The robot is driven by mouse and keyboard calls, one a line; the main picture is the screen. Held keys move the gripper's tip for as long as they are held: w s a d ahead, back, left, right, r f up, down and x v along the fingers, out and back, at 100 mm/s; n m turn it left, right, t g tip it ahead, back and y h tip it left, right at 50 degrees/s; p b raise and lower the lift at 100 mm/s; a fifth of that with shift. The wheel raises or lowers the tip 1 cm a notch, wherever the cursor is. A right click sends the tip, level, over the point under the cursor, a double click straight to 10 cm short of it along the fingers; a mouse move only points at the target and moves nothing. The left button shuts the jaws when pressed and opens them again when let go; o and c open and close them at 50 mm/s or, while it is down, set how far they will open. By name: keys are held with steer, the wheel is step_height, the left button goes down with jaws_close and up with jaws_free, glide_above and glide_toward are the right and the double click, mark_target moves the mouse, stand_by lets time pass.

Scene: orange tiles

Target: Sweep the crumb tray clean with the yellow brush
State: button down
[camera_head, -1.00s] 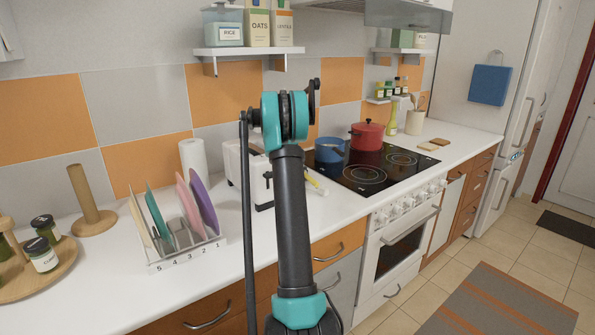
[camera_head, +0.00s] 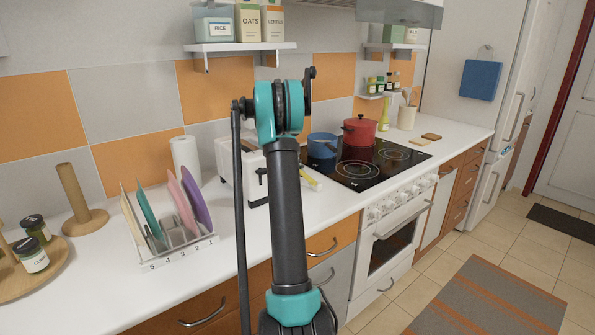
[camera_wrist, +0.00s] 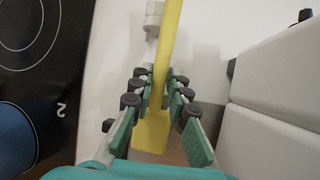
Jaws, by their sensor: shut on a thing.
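The yellow brush (camera_wrist: 166,60) is in my gripper (camera_wrist: 158,88) in the wrist view. Its handle runs up between the green finger pads, and a wider yellow end (camera_wrist: 152,132) shows below them. My gripper is shut on the brush. In the head view a bit of yellow (camera_head: 312,184) shows beside the white toaster (camera_head: 257,185), while my arm hides the gripper. The toaster (camera_wrist: 280,70) stands to the right of the brush in the wrist view. I cannot make out the crumb tray; a brownish patch behind the brush's wide end is unclear.
The black hob (camera_head: 362,166) lies right of the brush, with a blue pot (camera_head: 322,146) and a red pot (camera_head: 359,131) on it. A dish rack (camera_head: 180,240) with plates stands at the left. Bare white counter (camera_head: 120,300) lies in front of it.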

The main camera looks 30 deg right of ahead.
steer(key=shift+w+a, duration=0.2)
steer(key=shift+w, duration=0.95)
steer(key=shift+w+a, duration=0.15)
steer(key=shift+w, duration=0.95)
steer(key=shift+s+d, duration=0.2)
steer(key=shift+s, duration=1.1)
steer(key=shift+s+d, duration=0.2)
steer(key=shift+s, duration=1.1)
steer(key=shift+w, duration=0.1)
steer(key=shift+w+a, duration=0.2)
steer(key=shift+w, duration=1.05)
steer(key=shift+w+a, duration=0.2)
steer(key=shift+w, duration=1.05)
steer(key=shift+s, duration=0.15)
steer(key=shift+s+d, duration=0.2)
steer(key=shift+s, duration=1.05)
steer(key=shift+s+d, duration=0.2)
steer(key=shift+s, duration=1)
